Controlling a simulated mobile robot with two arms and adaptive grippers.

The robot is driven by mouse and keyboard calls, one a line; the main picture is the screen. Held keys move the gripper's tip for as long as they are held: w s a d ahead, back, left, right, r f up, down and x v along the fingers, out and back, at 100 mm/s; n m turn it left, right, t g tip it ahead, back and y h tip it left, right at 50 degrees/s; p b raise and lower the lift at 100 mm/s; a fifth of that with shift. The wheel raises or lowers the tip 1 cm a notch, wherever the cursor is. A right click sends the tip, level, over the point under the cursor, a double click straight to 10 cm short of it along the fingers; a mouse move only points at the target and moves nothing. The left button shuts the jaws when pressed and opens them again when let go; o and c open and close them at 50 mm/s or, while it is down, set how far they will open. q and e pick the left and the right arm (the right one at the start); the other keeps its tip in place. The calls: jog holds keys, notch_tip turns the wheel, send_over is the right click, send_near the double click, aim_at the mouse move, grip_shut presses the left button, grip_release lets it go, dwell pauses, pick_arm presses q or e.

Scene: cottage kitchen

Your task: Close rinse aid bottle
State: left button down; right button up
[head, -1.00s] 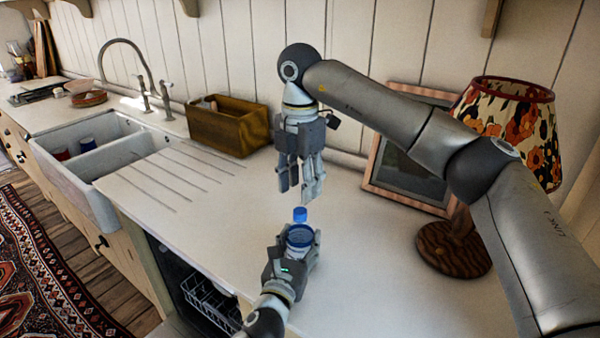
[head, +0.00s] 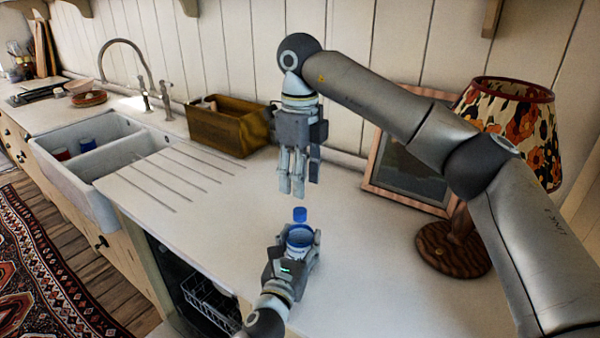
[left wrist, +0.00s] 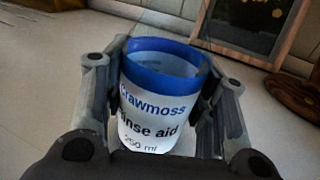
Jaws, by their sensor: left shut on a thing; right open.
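The rinse aid bottle (head: 299,238) is a white container with a blue rim. Its label, reading "Crawmoss Rinse aid 250 ml", shows in the left wrist view (left wrist: 152,110), where its wide top looks open. My left gripper (head: 297,250) is shut around the bottle's sides, with fingers on both sides of it. A small blue cap (head: 300,214) shows just above the bottle's rim in the head view; I cannot tell whether it stands on the counter behind or is apart in the air. My right gripper (head: 298,190) is open, pointing down, above the cap and empty.
A wooden box (head: 228,126) stands at the back left, beside the sink (head: 75,180). A picture frame (head: 405,185) and a floral lamp (head: 455,250) stand to the right. The white counter (head: 215,225) left of the bottle is clear. An open dishwasher (head: 208,300) lies below the counter edge.

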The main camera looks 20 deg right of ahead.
aim_at(300, 210)
jog(key=n, duration=0.5)
jog(key=shift+r, duration=0.2)
jog(key=n, duration=0.3)
jog(key=shift+r, duration=0.15)
jog(key=shift+f, duration=4.05)
jog(key=shift+c, duration=0.4)
